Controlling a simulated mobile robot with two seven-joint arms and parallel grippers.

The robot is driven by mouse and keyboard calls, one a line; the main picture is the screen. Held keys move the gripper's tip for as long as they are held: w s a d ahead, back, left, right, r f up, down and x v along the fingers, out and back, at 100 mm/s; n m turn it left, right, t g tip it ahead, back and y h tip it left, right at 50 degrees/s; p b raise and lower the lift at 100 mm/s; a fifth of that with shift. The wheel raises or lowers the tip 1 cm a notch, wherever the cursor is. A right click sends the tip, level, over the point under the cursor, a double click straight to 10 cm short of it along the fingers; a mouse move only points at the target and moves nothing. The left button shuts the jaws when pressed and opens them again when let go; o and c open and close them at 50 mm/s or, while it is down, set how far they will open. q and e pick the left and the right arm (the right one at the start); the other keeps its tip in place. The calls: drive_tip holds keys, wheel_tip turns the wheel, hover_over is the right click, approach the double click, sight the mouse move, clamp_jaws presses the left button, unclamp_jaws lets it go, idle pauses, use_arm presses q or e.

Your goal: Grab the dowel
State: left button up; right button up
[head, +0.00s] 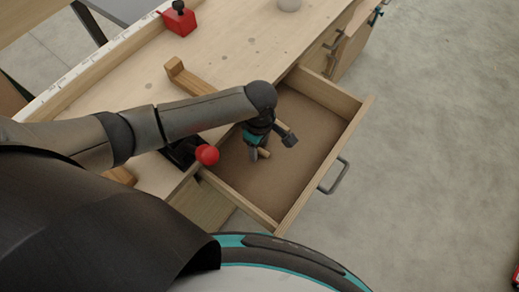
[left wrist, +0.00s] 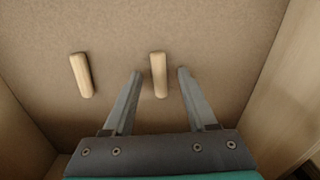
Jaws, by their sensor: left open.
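Two short, pale wooden dowels lie on the brown floor of the open drawer (head: 305,125). In the left wrist view, one dowel (left wrist: 158,74) lies between the fingertips of my left gripper (left wrist: 160,72), with a gap on each side. The other dowel (left wrist: 81,75) lies apart, to the left of the fingers. My left gripper (head: 270,147) is open and points down into the drawer in the head view. A pale dowel end (head: 264,154) shows between its fingers there; the rest is hidden. My right gripper is not in view.
The drawer walls stand around my left gripper, with a metal handle (head: 334,176) on the front. The workbench (head: 140,90) holds a wooden bar (head: 195,84) and a red block with a black knob (head: 179,19).

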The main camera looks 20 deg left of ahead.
use_arm(q)
clamp_jaws()
idle(0.3)
drive_tip(key=shift+r, duration=0.15)
idle(0.3)
